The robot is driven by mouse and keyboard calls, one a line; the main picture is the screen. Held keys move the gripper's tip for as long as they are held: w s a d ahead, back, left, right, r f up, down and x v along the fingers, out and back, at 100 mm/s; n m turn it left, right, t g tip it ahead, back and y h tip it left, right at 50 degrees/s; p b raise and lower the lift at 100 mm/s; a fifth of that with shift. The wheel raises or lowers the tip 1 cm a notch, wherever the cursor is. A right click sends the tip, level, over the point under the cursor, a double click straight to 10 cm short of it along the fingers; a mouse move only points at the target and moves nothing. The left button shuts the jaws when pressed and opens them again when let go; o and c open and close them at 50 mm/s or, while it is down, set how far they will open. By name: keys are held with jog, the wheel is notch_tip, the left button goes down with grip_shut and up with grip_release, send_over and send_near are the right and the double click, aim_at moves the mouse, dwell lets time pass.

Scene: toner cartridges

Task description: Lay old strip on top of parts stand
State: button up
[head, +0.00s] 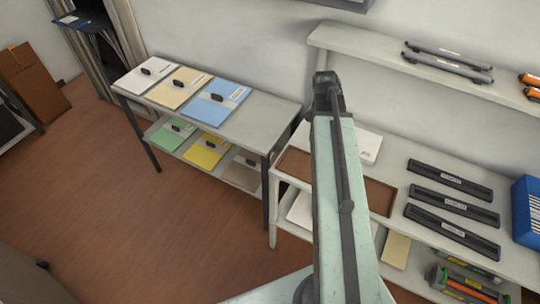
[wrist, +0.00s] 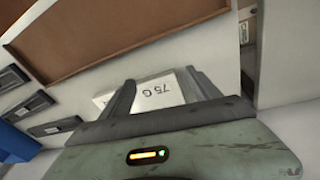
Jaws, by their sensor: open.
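Several long strip-like parts are in view, and their labels are too small to tell which is the old strip. Two grey strips (head: 445,70) lie on the wall shelf. I cannot tell which piece of furniture is the parts stand. My gripper (wrist: 163,80) is open in the wrist view. A white pack marked "75 G" (wrist: 160,95) shows beyond and between its fingers. The head view does not show the fingers clearly.
A brown tray (head: 380,198) is partly hidden behind my arm; its bare floor shows in the wrist view (wrist: 110,30). A blue bin (head: 525,215) stands at the far right. The left-hand stand (head: 265,110) holds folders on two levels. Open floor lies in front.

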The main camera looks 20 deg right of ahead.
jog(key=w+a+n+y, duration=0.1)
jog(key=a+n, duration=1.1)
jog(key=a, duration=1.7)
jog(key=shift+a+f+y, duration=0.15)
jog(key=shift+a+y, duration=0.1)
jog(key=shift+y, duration=0.15)
